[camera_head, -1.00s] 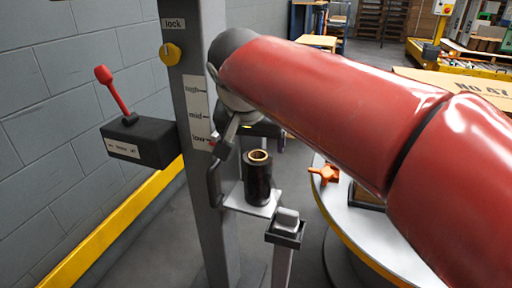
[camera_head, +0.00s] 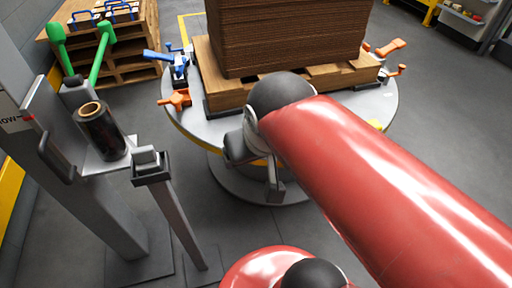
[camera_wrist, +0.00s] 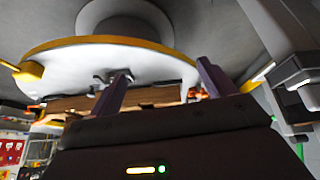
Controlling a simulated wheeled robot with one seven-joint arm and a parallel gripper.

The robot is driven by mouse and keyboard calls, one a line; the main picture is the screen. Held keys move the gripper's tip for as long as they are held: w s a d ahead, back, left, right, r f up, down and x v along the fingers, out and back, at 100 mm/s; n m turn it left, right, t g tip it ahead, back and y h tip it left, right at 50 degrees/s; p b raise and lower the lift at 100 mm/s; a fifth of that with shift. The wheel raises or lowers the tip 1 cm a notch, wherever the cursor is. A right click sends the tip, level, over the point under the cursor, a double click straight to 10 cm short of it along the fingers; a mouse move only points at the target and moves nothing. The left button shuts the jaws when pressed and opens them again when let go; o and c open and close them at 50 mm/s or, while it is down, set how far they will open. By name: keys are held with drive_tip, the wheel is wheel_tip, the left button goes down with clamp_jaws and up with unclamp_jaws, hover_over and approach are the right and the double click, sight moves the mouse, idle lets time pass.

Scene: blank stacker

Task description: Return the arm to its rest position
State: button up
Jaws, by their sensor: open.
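My red arm (camera_head: 370,180) reaches in from the right in the head view and ends in a dark wrist joint. My gripper (camera_head: 272,180) hangs below that joint, in front of the round table's near edge. In the wrist view the two fingers of my gripper (camera_wrist: 165,82) stand apart with nothing seen between them. The wrist view looks upside down, with the round table (camera_wrist: 100,58) and its pedestal beyond the fingers. The arm's rest position is not marked in any view.
The round turntable (camera_head: 195,125) carries a wooden pallet (camera_head: 235,92) with a brown cardboard stack (camera_head: 290,35) and orange and blue clamps. A grey post with a black film roll (camera_head: 100,133) and a slim stand (camera_head: 172,200) are on the left. The floor at right is clear.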

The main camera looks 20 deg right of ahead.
drive_tip(key=shift+s+d+f, duration=0.35)
drive_tip(key=shift+s+f, duration=0.15)
drive_tip(key=shift+f, duration=0.1)
drive_tip(key=shift+s+d+f, duration=0.35)
drive_tip(key=shift+s+f, duration=0.15)
drive_tip(key=shift+f, duration=0.05)
wheel_tip(320, 180, up, 8)
drive_tip(key=p, duration=0.8)
